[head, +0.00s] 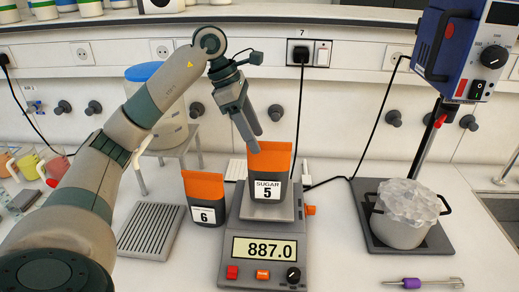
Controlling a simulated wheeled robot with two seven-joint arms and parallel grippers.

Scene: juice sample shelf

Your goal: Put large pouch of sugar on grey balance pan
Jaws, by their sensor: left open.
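A dark grey pouch with an orange top, labelled "SUGAR 5" (268,188), stands upright on the grey balance pan (254,211). The balance (262,255) below reads 887.0. A similar pouch labelled 6 (204,200) stands on the bench to the left of the balance; the small text on its label is too small to read. My left gripper (254,141) is open, with its fingertips at the top edge of pouch 5. Whether they touch it is not clear. My right gripper is out of view.
A pot filled with clear plastic or ice (402,215) sits on a stirrer base at right, below a blue overhead unit (463,45). A slotted grey tray (150,230) lies at left. A purple-handled tool (412,283) lies at front right. A blue-lidded container (150,95) stands behind my arm.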

